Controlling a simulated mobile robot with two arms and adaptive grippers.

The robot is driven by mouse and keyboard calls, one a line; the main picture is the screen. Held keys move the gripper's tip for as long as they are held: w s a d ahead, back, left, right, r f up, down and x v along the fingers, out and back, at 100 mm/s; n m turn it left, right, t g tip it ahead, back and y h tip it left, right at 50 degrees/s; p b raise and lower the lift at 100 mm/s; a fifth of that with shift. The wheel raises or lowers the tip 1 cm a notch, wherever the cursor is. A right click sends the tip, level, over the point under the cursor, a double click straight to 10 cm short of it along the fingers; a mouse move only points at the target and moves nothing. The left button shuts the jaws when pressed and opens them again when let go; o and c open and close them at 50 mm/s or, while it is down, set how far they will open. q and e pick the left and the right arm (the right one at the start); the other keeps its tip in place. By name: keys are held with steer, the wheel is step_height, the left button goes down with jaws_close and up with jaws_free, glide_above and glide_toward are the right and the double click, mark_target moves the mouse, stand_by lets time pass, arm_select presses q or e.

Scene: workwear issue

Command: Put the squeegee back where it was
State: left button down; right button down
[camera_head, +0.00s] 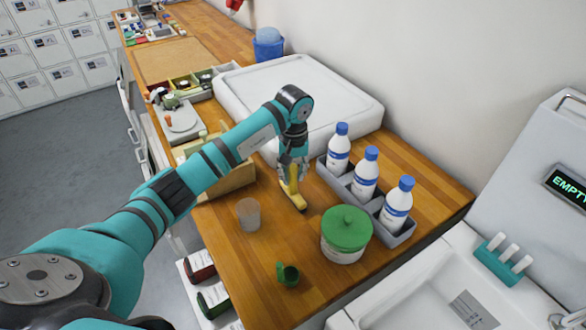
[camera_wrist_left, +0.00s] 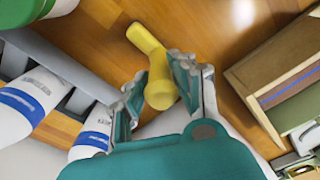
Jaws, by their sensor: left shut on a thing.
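My left gripper (camera_head: 292,170) is shut on a yellow tool (camera_head: 291,190), apparently the squeegee, above the wooden counter. The tool slants down with a dark lower end close to the counter top; I cannot tell whether it touches. In the left wrist view, the left gripper (camera_wrist_left: 160,88) has its fingers on either side of the yellow tool (camera_wrist_left: 145,40), whose far end points away over the wood. Part of the tool is hidden by the fingers. My right gripper is not in view.
A grey rack (camera_head: 403,237) with white, blue-capped bottles stands right of the gripper. A green-lidded tub (camera_head: 346,232), a clear cup (camera_head: 249,215) and a green cup (camera_head: 288,275) stand in front. A wooden box (camera_head: 236,180) is left, a white slab (camera_head: 335,90) behind.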

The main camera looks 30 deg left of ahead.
arm_select(q)
steer(key=shift+f, duration=0.15)
steer(key=c, duration=1.2)
jaws_free()
steer(key=shift+o, duration=0.6)
steer(key=shift+r, duration=0.35)
step_height(320, 180, up, 11)
steer(key=b, duration=0.3)
steer(key=shift+s+d+f+b, duration=0.1)
steer(key=shift+d+f+b, duration=0.05)
steer(key=shift+b, duration=0.2)
steer(key=shift+r, duration=0.5)
